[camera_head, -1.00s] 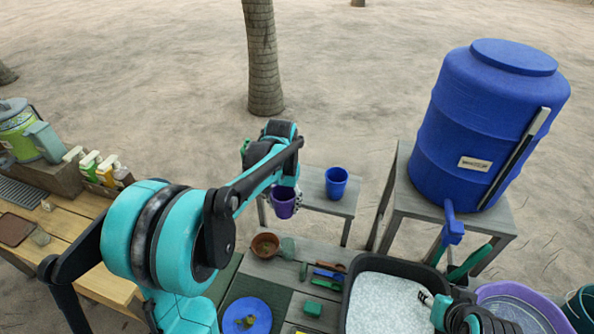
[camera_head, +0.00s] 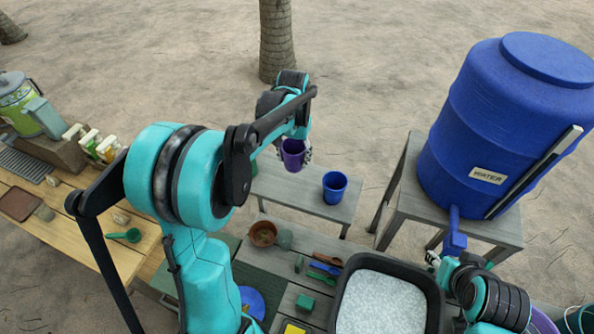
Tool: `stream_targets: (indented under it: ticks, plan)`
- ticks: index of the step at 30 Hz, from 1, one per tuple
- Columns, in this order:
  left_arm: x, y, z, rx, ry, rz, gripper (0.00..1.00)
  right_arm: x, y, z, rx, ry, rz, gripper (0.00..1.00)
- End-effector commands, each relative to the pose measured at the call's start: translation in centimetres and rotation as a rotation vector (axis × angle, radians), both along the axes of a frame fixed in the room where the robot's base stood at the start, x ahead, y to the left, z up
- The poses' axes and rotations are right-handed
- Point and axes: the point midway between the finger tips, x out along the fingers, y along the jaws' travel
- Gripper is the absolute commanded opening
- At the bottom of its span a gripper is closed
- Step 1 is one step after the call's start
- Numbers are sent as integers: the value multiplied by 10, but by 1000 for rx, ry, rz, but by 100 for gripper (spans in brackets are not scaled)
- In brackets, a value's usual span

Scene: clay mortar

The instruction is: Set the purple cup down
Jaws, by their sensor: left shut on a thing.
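The purple cup (camera_head: 292,156) is upright in my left gripper (camera_head: 306,151), whose fingers are shut on its side and partly hidden by the arm. The cup shows over the left-back part of the small grey bench (camera_head: 320,212). I cannot tell whether its base touches the bench. A blue cup (camera_head: 335,188) stands on the bench, to the right of the purple cup and apart from it. My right gripper (camera_head: 434,261) shows at the lower right by the black tub; its jaws are too small to judge.
A large blue water barrel (camera_head: 500,130) with a tap stands on a stand at right. A black tub (camera_head: 385,300) of pale material, a brown bowl (camera_head: 263,233) and several small tools lie on the nearer table. Bare bench top shows between the cups.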

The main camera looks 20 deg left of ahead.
Motion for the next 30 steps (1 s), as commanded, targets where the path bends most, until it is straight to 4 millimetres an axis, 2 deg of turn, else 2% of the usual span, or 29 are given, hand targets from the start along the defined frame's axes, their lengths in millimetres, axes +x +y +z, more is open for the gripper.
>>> stream_targets:
  ticks: [3, 8, 15, 28, 29, 30]
  plan:
    - [0, 0, -21, 0, 0, 0, 26, 0, 0, 2, 0, 0, 0, 40]
    - [0, 0, -38, 0, 0, 0, 26, 0, 0, 3, 0, 0, 0, 40]
    - [0, 0, -71, 0, 0, 0, 26, 0, 0, 5, 0, 0, 0, 40]
    - [0, 0, -80, 0, 0, 0, 26, 0, 0, 0, 0, 0, 0, 40]
    - [0, 0, -79, 0, 0, 0, 60, 0, 0, 1, 0, 0, 0, 40]
    - [0, 0, -78, 0, 0, 0, 71, 0, 0, 1, 0, 0, 0, 40]
